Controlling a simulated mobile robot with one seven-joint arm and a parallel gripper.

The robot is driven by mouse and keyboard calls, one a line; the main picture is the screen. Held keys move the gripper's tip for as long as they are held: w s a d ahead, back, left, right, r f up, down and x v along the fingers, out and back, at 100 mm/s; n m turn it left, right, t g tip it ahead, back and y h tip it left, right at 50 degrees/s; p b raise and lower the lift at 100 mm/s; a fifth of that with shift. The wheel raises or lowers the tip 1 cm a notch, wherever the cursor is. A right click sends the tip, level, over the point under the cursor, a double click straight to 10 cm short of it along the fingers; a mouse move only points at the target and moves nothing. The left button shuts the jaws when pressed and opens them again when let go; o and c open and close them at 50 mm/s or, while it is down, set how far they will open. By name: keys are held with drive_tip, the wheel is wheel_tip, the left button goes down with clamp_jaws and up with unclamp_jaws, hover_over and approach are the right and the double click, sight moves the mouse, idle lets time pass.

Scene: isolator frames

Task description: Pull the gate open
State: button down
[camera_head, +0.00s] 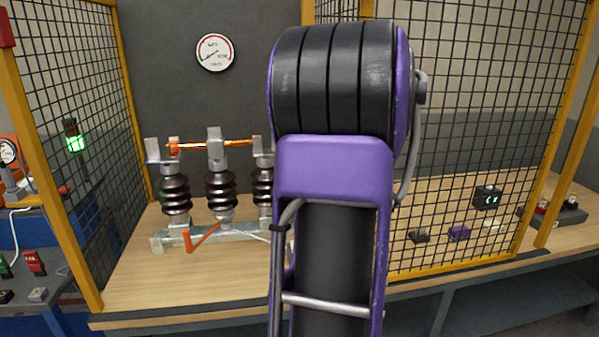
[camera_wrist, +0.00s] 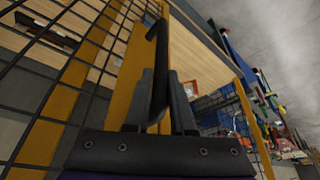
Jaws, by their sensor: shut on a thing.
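The gate appears to be the yellow-framed black mesh panel (camera_head: 452,266) on the right in the head view, at the bench's front edge. The space to its left, in front of the insulators, is open. In the wrist view a yellow frame bar (camera_wrist: 122,95) with mesh runs up the left side. A dark bar handle (camera_wrist: 157,50) stands by it. My gripper (camera_wrist: 162,78) is shut on this handle, one finger on each side. In the head view my arm hides the gripper, the handle and part of the panel.
A wooden bench (camera_head: 135,285) carries dark ribbed insulators (camera_head: 220,188) with orange links. Another yellow-framed mesh panel (camera_head: 58,165) stands at left. A round gauge (camera_head: 215,52) hangs on the back wall. Small boxes, one a dark meter (camera_head: 487,197), lie behind the right mesh.

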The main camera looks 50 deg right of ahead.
drive_tip(key=s+d+p, duration=0.1)
drive_tip(key=s+d, duration=0.3)
drive_tip(key=d, duration=0.2)
drive_tip(key=shift+s+d, duration=0.35)
drive_tip(key=shift+s, duration=0.05)
drive_tip(key=c, duration=0.8)
unclamp_jaws()
drive_tip(key=shift+o, duration=0.2)
drive_tip(key=shift+r, duration=0.1)
drive_tip(key=p+v, duration=0.1)
drive_tip(key=v, duration=1.6)
drive_tip(key=shift+w+r, duration=0.1)
drive_tip(key=shift+r, duration=0.05)
